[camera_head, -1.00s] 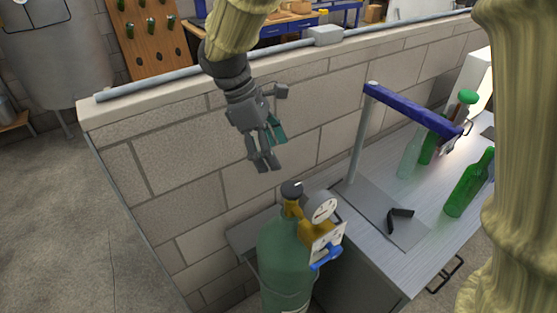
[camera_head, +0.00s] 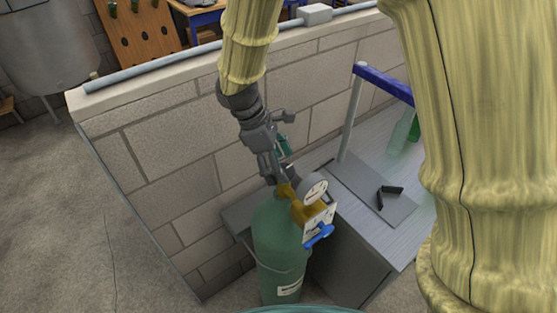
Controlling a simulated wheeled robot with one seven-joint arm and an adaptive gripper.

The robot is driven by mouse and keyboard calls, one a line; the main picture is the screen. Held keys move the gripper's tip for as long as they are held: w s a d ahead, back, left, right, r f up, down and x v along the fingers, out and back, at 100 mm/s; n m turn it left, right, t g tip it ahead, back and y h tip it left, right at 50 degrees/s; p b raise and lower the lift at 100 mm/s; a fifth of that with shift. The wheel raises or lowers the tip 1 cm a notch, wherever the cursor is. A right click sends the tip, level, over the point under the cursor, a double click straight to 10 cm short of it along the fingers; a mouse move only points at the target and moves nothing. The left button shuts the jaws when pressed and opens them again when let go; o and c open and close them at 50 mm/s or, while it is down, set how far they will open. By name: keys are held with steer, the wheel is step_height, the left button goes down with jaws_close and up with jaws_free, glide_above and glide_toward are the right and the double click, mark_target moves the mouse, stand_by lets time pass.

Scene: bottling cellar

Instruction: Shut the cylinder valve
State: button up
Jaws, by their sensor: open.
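The green gas cylinder (camera_head: 278,238) stands upright beside the bench, against the block wall. A brass regulator (camera_head: 303,212) with a round white gauge (camera_head: 316,190) and a blue handle (camera_head: 318,235) sits at its top. My gripper (camera_head: 275,180) points down at the cylinder's top from above, with its fingers at the valve. The dark valve knob is hidden behind or between the fingers. I cannot tell whether the fingers touch it. The gripper is open.
The block wall (camera_head: 190,140) runs close behind the cylinder. To the right, the bench (camera_head: 375,235) holds a plate with a post and blue arm (camera_head: 385,84), a small black part (camera_head: 388,195) and green bottles. Open floor (camera_head: 110,220) lies to the left.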

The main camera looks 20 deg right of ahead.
steer(key=s, duration=0.1)
steer(key=s+r, duration=0.1)
steer(key=shift+s, duration=0.3)
steer(key=shift+w+f, duration=0.45)
steer(key=shift+w, duration=0.25)
steer(key=c, duration=0.4)
steer(key=shift+w+f, duration=0.1)
steer(key=shift+w, duration=0.15)
steer(key=c, duration=0.3)
steer(key=shift+s, duration=0.2)
steer(key=c, duration=0.3)
steer(key=shift+s+r, duration=0.15)
steer(key=shift+r, duration=0.1)
steer(key=shift+d, duration=0.1)
